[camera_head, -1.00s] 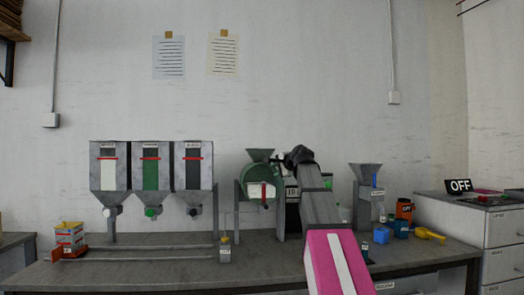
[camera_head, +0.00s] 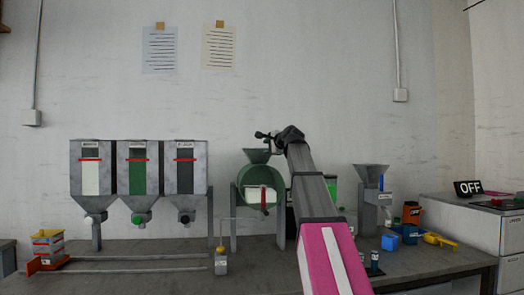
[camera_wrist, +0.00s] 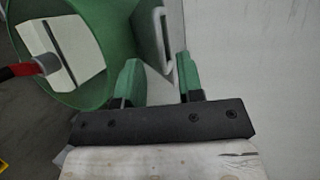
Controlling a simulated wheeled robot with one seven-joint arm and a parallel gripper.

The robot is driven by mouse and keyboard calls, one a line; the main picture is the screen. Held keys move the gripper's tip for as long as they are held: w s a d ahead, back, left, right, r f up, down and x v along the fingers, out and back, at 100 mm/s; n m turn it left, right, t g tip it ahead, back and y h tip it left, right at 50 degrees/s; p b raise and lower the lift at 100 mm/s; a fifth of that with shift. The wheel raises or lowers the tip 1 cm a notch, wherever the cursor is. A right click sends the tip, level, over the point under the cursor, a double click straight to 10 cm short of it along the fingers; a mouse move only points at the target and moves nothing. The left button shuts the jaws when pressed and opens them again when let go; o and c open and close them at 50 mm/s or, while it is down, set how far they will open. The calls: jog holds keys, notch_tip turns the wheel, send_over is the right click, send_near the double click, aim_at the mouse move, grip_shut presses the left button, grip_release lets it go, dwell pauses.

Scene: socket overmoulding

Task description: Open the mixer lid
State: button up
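The mixer is a green drum (camera_head: 262,186) with a grey-green funnel (camera_head: 258,156) on top and a white front panel with a red handle (camera_head: 264,197). In the wrist view the drum (camera_wrist: 85,90) fills the left side, with the white panel (camera_wrist: 62,55) and part of the red handle (camera_wrist: 20,70). A pale-rimmed part, probably the funnel (camera_wrist: 152,35), lies just beyond my fingertips. My gripper (camera_head: 264,136) is above and close to the funnel. In the wrist view its two green fingers (camera_wrist: 157,62) are apart with nothing between them. I cannot tell whether they touch the funnel.
Three hoppers (camera_head: 138,167) stand left of the mixer. A grey funnel machine (camera_head: 371,195), a blue cup (camera_head: 389,242) and a yellow scoop (camera_head: 440,240) are to the right. A small bottle (camera_head: 221,262) stands before the mixer. The wall is behind.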

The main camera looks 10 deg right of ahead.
jog(key=shift+x, duration=2.55)
grip_shut()
